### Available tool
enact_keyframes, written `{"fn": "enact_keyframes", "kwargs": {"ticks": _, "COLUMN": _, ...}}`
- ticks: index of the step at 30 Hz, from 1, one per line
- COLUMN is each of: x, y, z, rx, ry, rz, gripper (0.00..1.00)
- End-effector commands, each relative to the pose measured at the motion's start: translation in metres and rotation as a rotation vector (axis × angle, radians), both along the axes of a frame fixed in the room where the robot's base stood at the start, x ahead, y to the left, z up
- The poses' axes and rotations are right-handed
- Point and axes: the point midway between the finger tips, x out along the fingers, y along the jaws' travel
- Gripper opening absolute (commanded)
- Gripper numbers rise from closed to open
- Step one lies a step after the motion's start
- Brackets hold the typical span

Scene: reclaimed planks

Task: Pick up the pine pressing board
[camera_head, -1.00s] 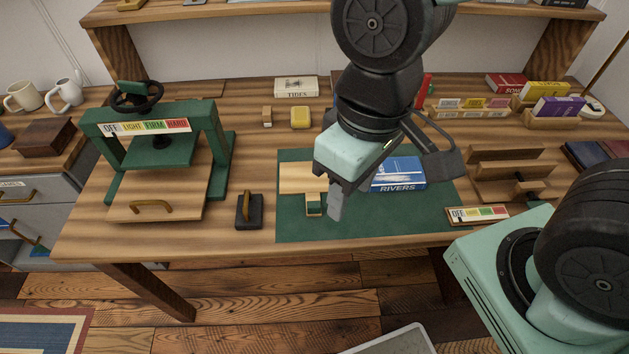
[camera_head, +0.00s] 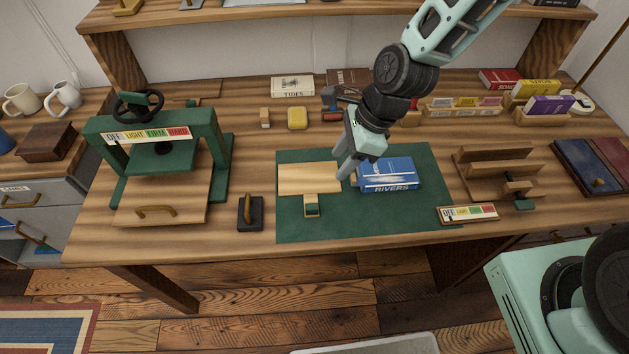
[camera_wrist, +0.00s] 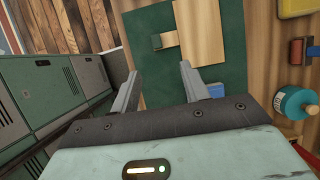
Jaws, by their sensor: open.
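The pine pressing board (camera_head: 309,178) is a pale, flat board lying on the green mat (camera_head: 300,228). A small wooden tab with a green top (camera_head: 311,203) sticks out from its near edge. In the wrist view the board (camera_wrist: 203,32) shows at the top, ahead of my fingers, with the tab beside it. My gripper (camera_head: 346,172) is open and appears empty, just right of the board and by the left end of the blue RIVERS book (camera_head: 390,173). In the wrist view both fingertips (camera_wrist: 160,72) are spread apart above the mat, short of the board.
A green press (camera_head: 160,150) stands on the left. A dark block with a brass handle (camera_head: 250,212) sits left of the mat. A wooden rack (camera_head: 497,170) and a small colour-scale sign (camera_head: 468,213) stand on the right. The mat's front strip is clear.

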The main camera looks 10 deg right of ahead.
Motion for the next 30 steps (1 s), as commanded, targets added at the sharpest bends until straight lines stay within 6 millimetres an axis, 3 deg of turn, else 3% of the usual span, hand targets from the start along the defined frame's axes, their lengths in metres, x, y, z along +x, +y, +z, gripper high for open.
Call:
{"fn": "enact_keyframes", "kwargs": {"ticks": 15, "x": -0.001, "y": 0.036, "z": -0.086, "rx": -0.002, "ry": 0.002, "rz": 0.008, "gripper": 0.45}}
{"fn": "enact_keyframes", "kwargs": {"ticks": 25, "x": -0.003, "y": 0.044, "z": -0.107, "rx": -0.003, "ry": 0.001, "rz": 0.009, "gripper": 0.45}}
{"fn": "enact_keyframes", "kwargs": {"ticks": 30, "x": -0.009, "y": 0.05, "z": -0.127, "rx": -0.003, "ry": 0.002, "rz": 0.009, "gripper": 0.45}}
